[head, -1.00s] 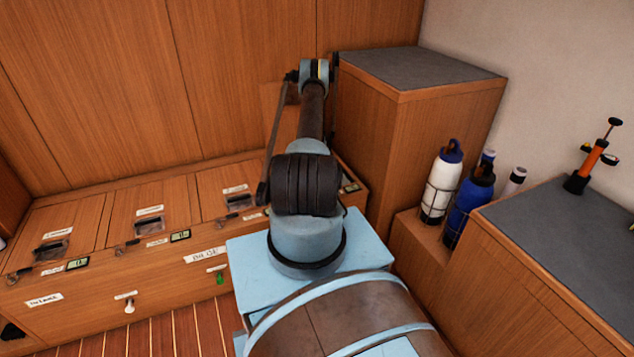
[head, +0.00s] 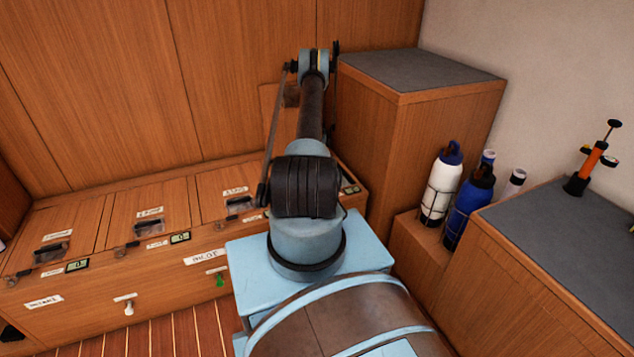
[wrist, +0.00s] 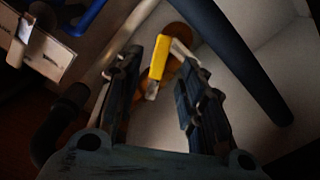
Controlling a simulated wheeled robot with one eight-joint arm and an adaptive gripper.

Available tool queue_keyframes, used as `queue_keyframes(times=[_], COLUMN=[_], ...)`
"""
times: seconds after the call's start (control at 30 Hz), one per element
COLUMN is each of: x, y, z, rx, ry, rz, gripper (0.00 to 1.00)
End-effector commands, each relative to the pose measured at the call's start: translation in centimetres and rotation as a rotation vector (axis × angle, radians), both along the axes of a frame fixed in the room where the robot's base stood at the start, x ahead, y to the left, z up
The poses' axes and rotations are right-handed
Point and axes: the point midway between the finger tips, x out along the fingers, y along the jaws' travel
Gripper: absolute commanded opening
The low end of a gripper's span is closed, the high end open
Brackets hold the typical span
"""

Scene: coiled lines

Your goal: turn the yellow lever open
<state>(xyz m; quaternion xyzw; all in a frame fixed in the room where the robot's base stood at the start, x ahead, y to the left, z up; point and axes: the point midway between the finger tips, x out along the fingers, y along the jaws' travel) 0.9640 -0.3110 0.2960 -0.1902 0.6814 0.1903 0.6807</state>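The yellow lever (wrist: 159,58) shows in the wrist view, ahead of my gripper and between the lines of its two fingers. It is attached near an orange-brown round part (wrist: 181,75). My gripper (wrist: 160,85) is open, its two dark fingers apart with the lever's yellow end in the gap between them. I cannot tell whether either finger touches it. In the head view my own arm hides my gripper and the lever.
In the wrist view a thick dark blue pipe (wrist: 240,60) runs diagonally at the right, and a labelled board (wrist: 40,50) is at the upper left. In the head view, a tall wooden cabinet (head: 420,130) stands right of my arm, near bottles (head: 442,185).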

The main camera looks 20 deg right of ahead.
Motion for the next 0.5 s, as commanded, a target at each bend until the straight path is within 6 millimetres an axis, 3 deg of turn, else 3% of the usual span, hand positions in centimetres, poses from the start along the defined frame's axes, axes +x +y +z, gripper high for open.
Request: queue_keyframes(times=[0.3,0.5], x=[0.0,0.0], y=[0.0,0.0], z=[5.0,6.7], rx=[0.000,0.000], ry=[0.000,0.000], rz=[0.000,0.000], gripper=[0.37,0.37])
